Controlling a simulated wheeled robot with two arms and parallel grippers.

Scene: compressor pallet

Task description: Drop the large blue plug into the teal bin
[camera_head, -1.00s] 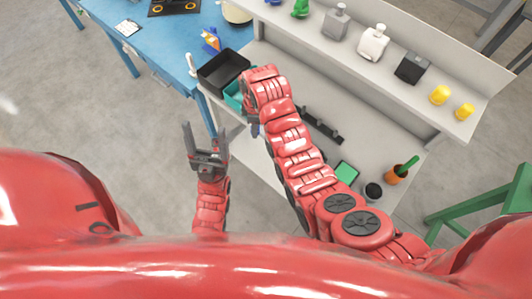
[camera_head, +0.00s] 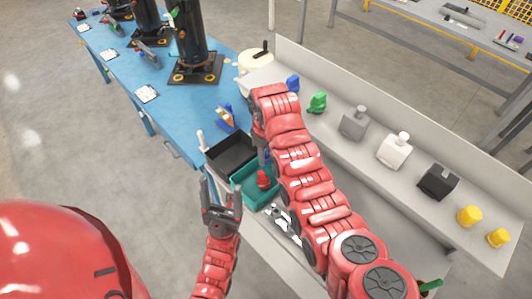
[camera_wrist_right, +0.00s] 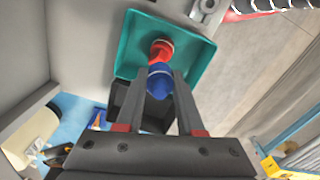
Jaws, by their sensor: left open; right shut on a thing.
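The large blue plug (camera_wrist_right: 160,82) is between the fingers of my right gripper (camera_wrist_right: 160,84), which is shut on it. In the right wrist view the teal bin (camera_wrist_right: 128,50) lies beyond the plug, with a red plug (camera_wrist_right: 161,50) inside it. In the head view the teal bin (camera_head: 246,199) is on the grey bench, and my right gripper (camera_head: 265,156) is over its far side, partly hidden by my arm. A bit of the blue plug (camera_head: 267,156) shows there. My left gripper (camera_head: 221,192) is open and empty, at the left of the bin.
A black bin (camera_head: 217,160) stands right beside the teal bin. A blue and orange thing (camera_head: 226,119) lies on the blue table (camera_head: 190,112). The grey shelf holds a green part (camera_head: 317,102), bottles (camera_head: 355,123), a black box (camera_head: 438,181) and yellow parts (camera_head: 469,216).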

